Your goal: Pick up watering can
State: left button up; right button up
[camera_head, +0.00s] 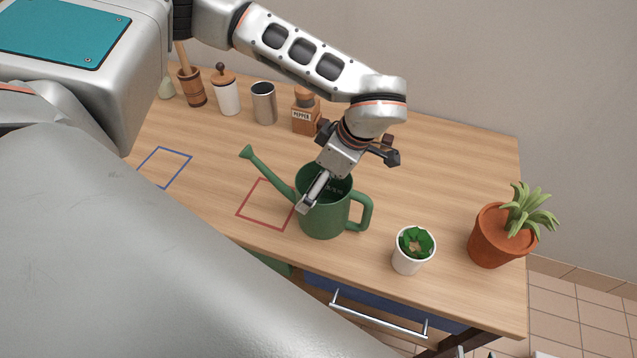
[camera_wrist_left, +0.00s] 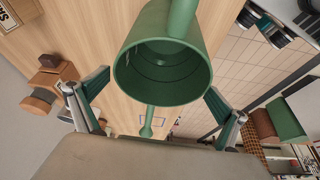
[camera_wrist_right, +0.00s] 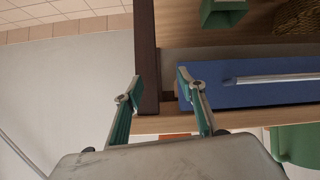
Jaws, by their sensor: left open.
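The green watering can (camera_head: 322,222) stands upright on the wooden table, spout to the left and handle to the right in the head view. My left gripper (camera_head: 322,192) is open at the can's top, one finger in front of the opening. The left wrist view looks into the can (camera_wrist_left: 163,72), with the fingers (camera_wrist_left: 158,90) spread on either side of it. How deep the fingers reach beside the wall is unclear. My right gripper (camera_wrist_right: 161,76) is open and empty below table height, near a dark table leg (camera_wrist_right: 147,50).
A white pot (camera_head: 408,264) with a small plant and a terracotta pot (camera_head: 488,245) stand right of the can. A red outline (camera_head: 247,212) and blue outline (camera_head: 152,181) mark the table. A pepper box (camera_head: 304,120), metal cup (camera_head: 264,108) and jar (camera_head: 227,97) line the back.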

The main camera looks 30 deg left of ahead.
pick_arm(q)
jog(key=c, duration=1.5)
jog(key=shift+r, duration=0.1)
